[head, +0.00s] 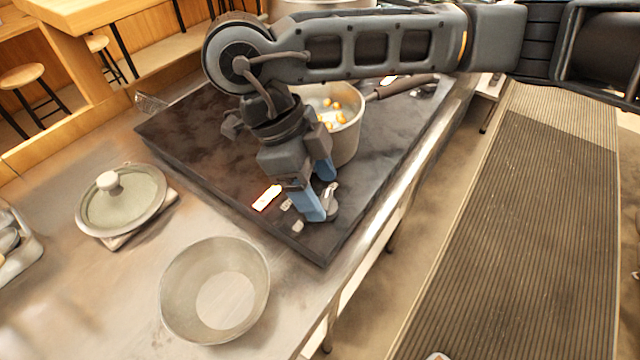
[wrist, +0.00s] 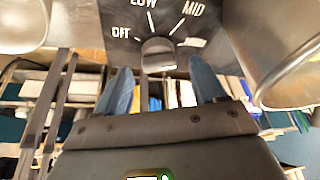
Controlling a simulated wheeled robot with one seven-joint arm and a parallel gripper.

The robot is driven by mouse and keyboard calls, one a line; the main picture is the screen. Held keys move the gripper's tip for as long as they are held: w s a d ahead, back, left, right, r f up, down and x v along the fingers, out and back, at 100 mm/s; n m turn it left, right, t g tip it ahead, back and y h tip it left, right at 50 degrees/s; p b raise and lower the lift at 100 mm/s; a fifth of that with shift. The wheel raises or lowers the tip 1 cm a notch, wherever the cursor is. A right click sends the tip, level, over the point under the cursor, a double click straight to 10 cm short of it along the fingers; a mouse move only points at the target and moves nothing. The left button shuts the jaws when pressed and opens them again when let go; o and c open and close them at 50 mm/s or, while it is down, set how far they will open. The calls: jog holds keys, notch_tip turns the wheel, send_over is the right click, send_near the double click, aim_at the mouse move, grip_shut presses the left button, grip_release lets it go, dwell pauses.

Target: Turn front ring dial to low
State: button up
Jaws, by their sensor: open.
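A small grey dial (head: 332,208) sits on the front corner of the dark cooktop (head: 222,165). In the wrist view the dial (wrist: 158,55) is a round knob with OFF, LOW and MID printed around it. Which mark it points to is not clear. My gripper (head: 322,194) points down at the dial with its two blue fingers apart. In the wrist view the fingertips of my gripper (wrist: 160,68) are on either side of the knob, with gaps visible. I cannot tell whether either finger touches it.
A pot (head: 347,143) with yellowish pieces stands on the cooktop behind my gripper, its handle (head: 403,86) pointing right. An empty metal bowl (head: 181,295) is on the counter in front. A lidded dish (head: 120,200) is at left. A ridged mat (head: 505,230) lies on the floor at right.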

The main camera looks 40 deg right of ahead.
jog(key=shift+s+d+f, duration=0.1)
jog(key=shift+s+f, duration=0.1)
jog(key=shift+f, duration=0.35)
jog(key=c, duration=1.1)
